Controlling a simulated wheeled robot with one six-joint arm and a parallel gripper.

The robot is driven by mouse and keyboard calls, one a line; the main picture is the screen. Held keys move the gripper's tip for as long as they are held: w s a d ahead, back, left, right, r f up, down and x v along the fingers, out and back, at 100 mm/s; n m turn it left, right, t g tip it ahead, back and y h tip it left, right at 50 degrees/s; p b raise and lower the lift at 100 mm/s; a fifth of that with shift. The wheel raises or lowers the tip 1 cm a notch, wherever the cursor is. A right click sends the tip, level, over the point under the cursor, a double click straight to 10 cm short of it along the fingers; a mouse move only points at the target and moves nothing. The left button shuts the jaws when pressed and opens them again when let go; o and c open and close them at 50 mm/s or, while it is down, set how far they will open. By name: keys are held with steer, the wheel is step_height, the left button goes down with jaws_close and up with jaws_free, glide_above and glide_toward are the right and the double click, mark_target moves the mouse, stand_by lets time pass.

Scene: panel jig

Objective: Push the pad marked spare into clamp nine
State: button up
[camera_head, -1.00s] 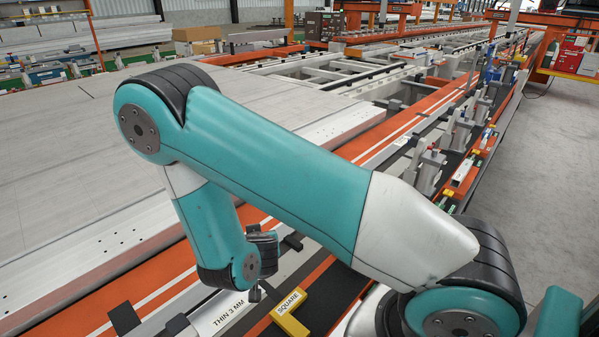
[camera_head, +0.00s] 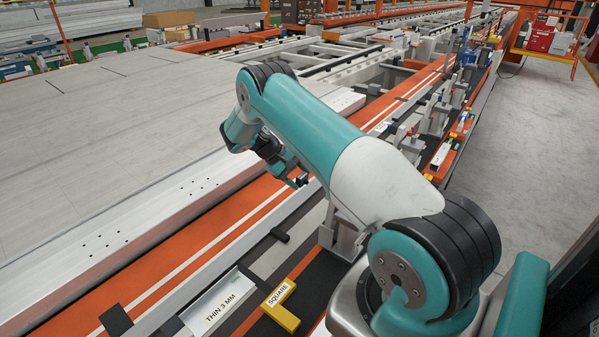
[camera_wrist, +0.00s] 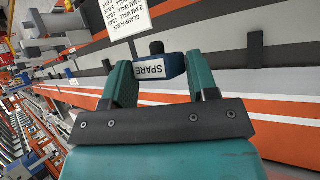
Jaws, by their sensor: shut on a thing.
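The pad marked SPARE (camera_wrist: 172,64) is a small dark blue block with a white label and a black knob on its far side. My gripper (camera_wrist: 160,74) is shut on it, one teal finger at each side, in the wrist view. Several grey clamps (camera_head: 437,118) stand in a row along the rail at the right. No clamp number is readable, so I cannot tell which is clamp nine.
A yellow SQUARE piece (camera_head: 281,299) and a THIN 3 MM strip (camera_head: 222,304) lie on the bench in front. A long pale metal beam (camera_head: 120,236) lies left of the orange rail. A clamp force card (camera_wrist: 122,16) shows beyond the pad. Grey floor (camera_head: 550,160) is open at right.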

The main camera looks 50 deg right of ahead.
steer(key=shift+d+r+g, duration=0.15)
steer(key=shift+d+g, duration=0.15)
steer(key=shift+d, duration=0.05)
steer(key=shift+r+p, duration=0.3)
steer(key=shift+p, duration=0.05)
steer(key=shift+s+d+f, duration=0.1)
steer(key=shift+s+f, duration=0.1)
steer(key=shift+s, duration=1.25)
steer(key=shift+s+d+f, duration=0.1)
steer(key=shift+s+f, duration=0.05)
steer(key=shift+s, duration=1.3)
steer(key=shift+s+f+p, duration=0.1)
steer(key=shift+s+p, duration=0.45)
steer(key=shift+s, duration=0.55)
steer(key=o, duration=1.2)
steer(key=shift+c, duration=0.2)
